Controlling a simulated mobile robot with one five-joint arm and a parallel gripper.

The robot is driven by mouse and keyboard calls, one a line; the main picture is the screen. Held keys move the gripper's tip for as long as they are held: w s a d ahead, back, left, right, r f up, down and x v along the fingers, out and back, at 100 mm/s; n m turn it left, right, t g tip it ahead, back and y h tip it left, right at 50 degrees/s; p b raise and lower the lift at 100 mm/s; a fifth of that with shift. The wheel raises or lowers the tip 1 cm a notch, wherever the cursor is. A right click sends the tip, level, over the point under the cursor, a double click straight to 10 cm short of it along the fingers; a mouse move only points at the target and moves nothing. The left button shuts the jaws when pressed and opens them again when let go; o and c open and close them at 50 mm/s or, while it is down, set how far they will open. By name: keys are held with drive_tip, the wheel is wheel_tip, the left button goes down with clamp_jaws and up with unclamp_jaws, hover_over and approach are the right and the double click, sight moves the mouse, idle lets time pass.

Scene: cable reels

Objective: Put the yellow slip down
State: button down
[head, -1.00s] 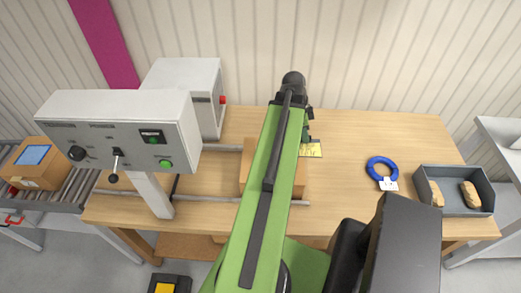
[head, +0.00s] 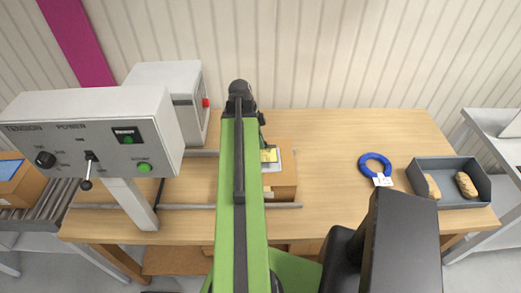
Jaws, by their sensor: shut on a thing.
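The yellow slip (head: 269,156) shows just right of my green arm. My gripper (head: 263,147) is shut on the slip; the arm hides most of the gripper and the slip's left part. The slip appears over a light grey, flat thing on top of a brown cardboard box (head: 284,186) on the table. I cannot tell whether the slip touches what is beneath it.
A blue cable ring (head: 375,162) with a white tag lies on the wooden table (head: 330,140). A grey tray (head: 449,163) with two tan pieces stands at its right. A grey control panel (head: 95,130) and metal rails are at left.

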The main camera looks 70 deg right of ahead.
wheel_tip(320, 180, down, 4)
drive_tip(key=b, duration=0.3)
drive_tip(key=shift+f+b, duration=0.1)
drive_tip(key=shift+b, duration=0.3)
drive_tip(key=shift+r, duration=0.25)
drive_tip(key=shift+f, duration=0.2)
drive_tip(key=c, duration=1.4)
unclamp_jaws()
drive_tip(key=shift+s, duration=0.1)
drive_tip(key=p+v, duration=1.2)
drive_tip(key=shift+r, duration=0.15)
